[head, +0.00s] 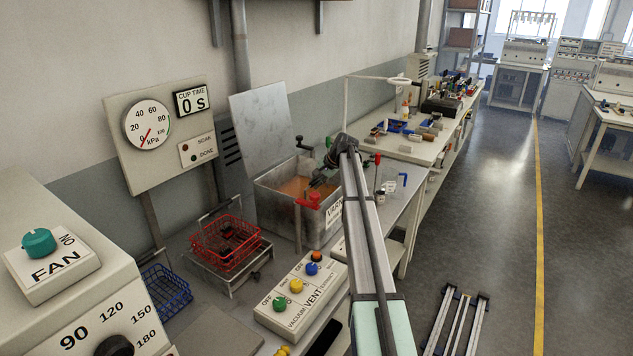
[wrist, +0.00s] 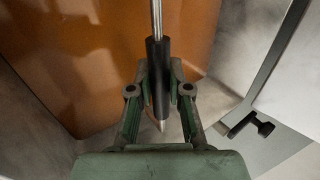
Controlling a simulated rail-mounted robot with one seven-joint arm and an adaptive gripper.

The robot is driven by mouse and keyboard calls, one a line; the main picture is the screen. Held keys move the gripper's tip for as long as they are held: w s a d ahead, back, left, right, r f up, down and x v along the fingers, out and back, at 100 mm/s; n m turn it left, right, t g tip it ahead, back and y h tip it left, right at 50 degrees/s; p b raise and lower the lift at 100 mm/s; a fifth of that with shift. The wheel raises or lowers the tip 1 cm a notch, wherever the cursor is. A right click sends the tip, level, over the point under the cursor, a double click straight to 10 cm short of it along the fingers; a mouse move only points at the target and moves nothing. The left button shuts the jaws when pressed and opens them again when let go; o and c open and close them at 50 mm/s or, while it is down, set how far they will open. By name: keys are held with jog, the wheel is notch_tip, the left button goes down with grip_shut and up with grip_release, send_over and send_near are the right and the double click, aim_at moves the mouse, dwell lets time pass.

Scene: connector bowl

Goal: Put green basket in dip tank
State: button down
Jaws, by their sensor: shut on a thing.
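The metal dip tank (head: 271,214) stands on the bench with its lid (head: 262,118) raised, and orange-brown liquid (head: 292,187) shows inside. My gripper (head: 318,180) is over the tank's opening. In the wrist view my gripper (wrist: 160,88) is shut on a black handle (wrist: 158,70) with a thin metal rod running from it. The orange-brown liquid (wrist: 110,50) and grey tank walls show behind it. The green basket itself is not visible in either view, and I cannot tell whether it hangs from the held handle.
A red wire basket (head: 225,243) sits on a metal stand left of the tank. A blue wire basket (head: 166,292) is nearer the front left. A button box (head: 300,294) stands in front of the tank. A red valve handle (head: 309,201) juts from the tank's front.

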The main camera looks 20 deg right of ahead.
jog(key=shift+f, duration=0.1)
jog(key=c, duration=1.1)
grip_release()
jog(key=b+v, duration=0.2)
jog(key=v, duration=1)
jog(key=shift+b, duration=0.3)
